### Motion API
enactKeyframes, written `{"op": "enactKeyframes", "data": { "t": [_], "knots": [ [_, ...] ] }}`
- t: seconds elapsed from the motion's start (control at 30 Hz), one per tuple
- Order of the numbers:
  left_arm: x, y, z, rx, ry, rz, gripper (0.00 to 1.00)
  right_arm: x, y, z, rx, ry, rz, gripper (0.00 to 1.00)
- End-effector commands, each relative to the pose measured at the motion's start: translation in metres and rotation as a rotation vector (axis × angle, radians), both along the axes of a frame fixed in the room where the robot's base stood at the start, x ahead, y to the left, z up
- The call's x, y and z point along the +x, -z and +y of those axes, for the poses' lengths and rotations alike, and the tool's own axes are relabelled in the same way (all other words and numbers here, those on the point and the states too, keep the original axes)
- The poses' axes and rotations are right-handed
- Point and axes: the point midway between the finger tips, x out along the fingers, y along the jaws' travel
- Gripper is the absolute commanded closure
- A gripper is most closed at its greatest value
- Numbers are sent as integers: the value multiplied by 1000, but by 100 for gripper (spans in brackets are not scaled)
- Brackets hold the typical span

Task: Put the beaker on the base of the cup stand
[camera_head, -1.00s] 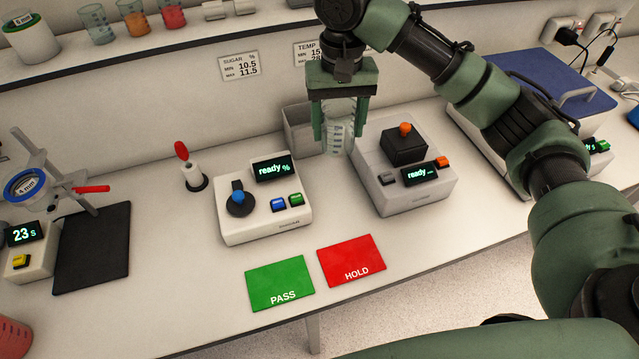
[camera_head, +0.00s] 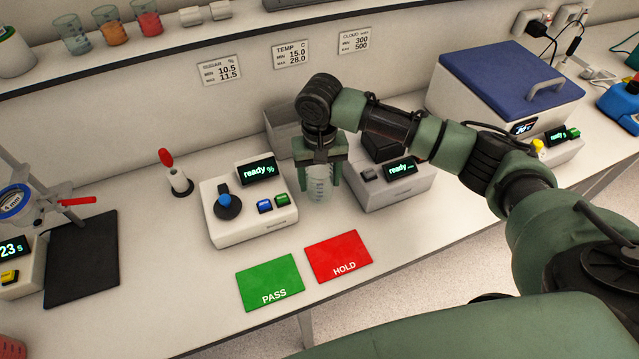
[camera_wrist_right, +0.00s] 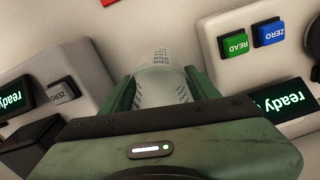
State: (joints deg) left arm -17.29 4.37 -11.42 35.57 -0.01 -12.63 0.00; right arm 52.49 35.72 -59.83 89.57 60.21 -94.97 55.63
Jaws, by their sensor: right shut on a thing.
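The beaker (camera_head: 319,184) is clear with printed marks. My right gripper (camera_head: 320,178) is shut on it and holds it upright, fingers on either side, in the gap between the two "ready" meters. The beaker (camera_wrist_right: 160,80) also shows between the fingers in the right wrist view. Whether its bottom touches the bench I cannot tell. The cup stand (camera_head: 50,185) is at the far left of the head view, cut by the edge. It carries a blue-ringed cup marked 4 mm (camera_head: 14,202) and a red lever. A black plate (camera_head: 82,262), seemingly its base, lies bare at its foot. My left gripper is out of view.
The sugar meter (camera_head: 243,228) stands left of the beaker, the other meter (camera_head: 400,188) right. A red-topped post (camera_head: 175,175) stands between stand and sugar meter. Green PASS (camera_head: 270,280) and red HOLD (camera_head: 338,255) mats lie in front. A timer (camera_head: 20,275) sits beside the plate.

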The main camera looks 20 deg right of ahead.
Motion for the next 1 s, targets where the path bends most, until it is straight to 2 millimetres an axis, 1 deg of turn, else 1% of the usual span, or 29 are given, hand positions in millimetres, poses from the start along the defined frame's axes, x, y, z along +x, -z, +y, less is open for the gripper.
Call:
{"op": "enactKeyframes", "data": {
  "t": [0.1,0.2,0.6,0.63,0.67,0.7,1.0],
  "knots": [
    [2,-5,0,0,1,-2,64,-1,18,0,-1,0,3,82],
    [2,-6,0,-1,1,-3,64,0,28,0,-1,0,1,82],
    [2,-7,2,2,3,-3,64,0,33,0,0,0,1,82],
    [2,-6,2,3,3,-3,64,0,33,0,0,0,0,31],
    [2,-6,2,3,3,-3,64,0,33,0,0,0,0,23],
    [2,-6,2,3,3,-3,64,0,32,0,0,0,0,18],
    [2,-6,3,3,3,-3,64,0,31,0,-1,0,0,18]
  ]
}}
